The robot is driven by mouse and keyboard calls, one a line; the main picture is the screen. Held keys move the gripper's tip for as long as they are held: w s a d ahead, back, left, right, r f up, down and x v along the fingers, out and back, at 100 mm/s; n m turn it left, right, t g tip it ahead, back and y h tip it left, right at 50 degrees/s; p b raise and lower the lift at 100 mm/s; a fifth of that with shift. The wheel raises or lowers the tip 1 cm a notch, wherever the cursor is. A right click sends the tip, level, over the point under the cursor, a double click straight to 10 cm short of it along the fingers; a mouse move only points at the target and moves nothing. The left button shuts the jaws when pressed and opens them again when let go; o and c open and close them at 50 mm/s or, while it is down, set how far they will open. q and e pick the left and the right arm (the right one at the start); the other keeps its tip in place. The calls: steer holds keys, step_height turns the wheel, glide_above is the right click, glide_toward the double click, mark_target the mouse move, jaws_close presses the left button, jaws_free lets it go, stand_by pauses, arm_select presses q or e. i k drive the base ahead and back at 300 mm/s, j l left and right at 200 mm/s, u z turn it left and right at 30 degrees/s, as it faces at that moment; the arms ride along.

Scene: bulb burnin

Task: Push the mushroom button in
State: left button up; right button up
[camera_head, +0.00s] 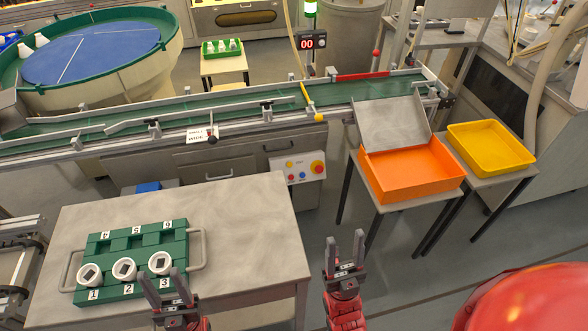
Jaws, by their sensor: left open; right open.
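The red mushroom button (318,167) sits at the right end of a pale control panel (299,178) on the front of the conveyor. It has a yellow surround; whether it is pressed in or out is too small to tell. My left gripper (164,280) is open and empty at the front edge of the grey table, near the green tray. My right gripper (345,243) is open and empty, below and right of the panel, well apart from the button.
A grey table (245,220) holds a green numbered tray (172,248) with white round pieces in slots 1 to 3. The conveyor (240,109) spans behind; floor between table and bins is clear.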

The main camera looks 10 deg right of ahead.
mark_target(318, 169)
steer(key=l+u, duration=0.2)
steer(key=l, duration=0.3)
steer(key=l+u, duration=0.15)
steer(key=l, duration=0.4)
steer(key=k+l+u, duration=0.2)
steer(key=l, duration=0.3)
